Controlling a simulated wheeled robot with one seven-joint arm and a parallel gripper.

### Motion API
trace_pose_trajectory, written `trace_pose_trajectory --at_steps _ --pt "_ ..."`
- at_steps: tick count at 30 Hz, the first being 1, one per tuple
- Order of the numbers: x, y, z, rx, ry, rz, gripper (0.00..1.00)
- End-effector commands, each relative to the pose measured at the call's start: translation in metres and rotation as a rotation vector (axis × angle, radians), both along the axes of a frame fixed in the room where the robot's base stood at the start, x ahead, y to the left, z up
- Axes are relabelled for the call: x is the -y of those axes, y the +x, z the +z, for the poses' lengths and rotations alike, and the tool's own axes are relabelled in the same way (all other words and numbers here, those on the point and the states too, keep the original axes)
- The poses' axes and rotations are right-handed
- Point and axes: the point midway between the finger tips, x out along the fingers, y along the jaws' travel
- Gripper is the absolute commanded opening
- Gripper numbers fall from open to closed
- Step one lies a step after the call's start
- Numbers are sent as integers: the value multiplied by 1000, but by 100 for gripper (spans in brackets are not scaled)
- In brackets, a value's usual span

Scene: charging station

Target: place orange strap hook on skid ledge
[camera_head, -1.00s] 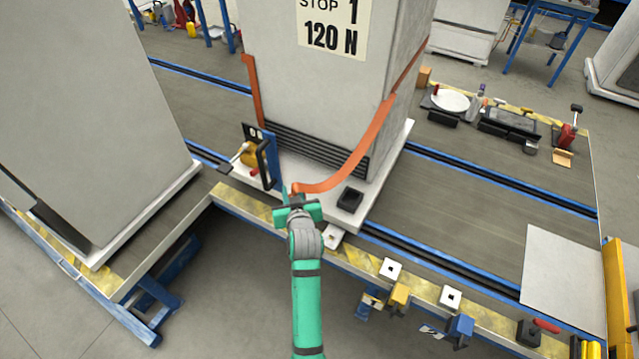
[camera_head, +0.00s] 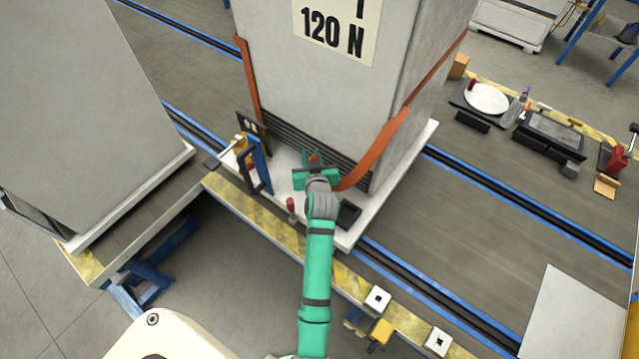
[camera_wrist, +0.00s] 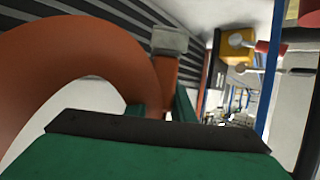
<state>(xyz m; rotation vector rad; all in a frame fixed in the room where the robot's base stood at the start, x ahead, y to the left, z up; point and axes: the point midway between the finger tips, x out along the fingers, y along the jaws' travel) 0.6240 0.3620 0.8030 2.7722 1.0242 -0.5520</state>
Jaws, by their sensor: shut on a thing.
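The orange strap (camera_head: 383,150) runs down the right side of the tall grey cabinet (camera_head: 320,90) to my gripper (camera_head: 316,165). In the wrist view the strap (camera_wrist: 60,75) bends in a wide loop at left. A grey block (camera_wrist: 169,41) tops an orange piece (camera_wrist: 166,75) at my jaws; this looks like the hook end. My gripper is shut on it, over the white skid ledge (camera_head: 280,187) and close to the black louvres at the cabinet's foot. My gripper hides the hook in the head view, and contact with the ledge cannot be told.
A blue and black upright frame (camera_head: 258,165) with a yellow part stands left of my gripper. A red-handled item (camera_head: 291,206) and a black open box (camera_head: 348,214) are on the skid's front. Another large grey cabinet (camera_head: 80,110) stands at left.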

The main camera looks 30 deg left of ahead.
Motion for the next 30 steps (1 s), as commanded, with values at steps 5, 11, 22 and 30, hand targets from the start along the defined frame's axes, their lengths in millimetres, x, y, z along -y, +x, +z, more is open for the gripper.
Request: trace_pose_trajectory --at_steps 5,11,22,30 --pt "-1 -2 -25 -3 1 1 0" --pt "-2 -2 -58 -3 0 4 0" --pt "0 -1 -90 -2 0 1 0" --pt "0 0 -106 1 0 -1 0"
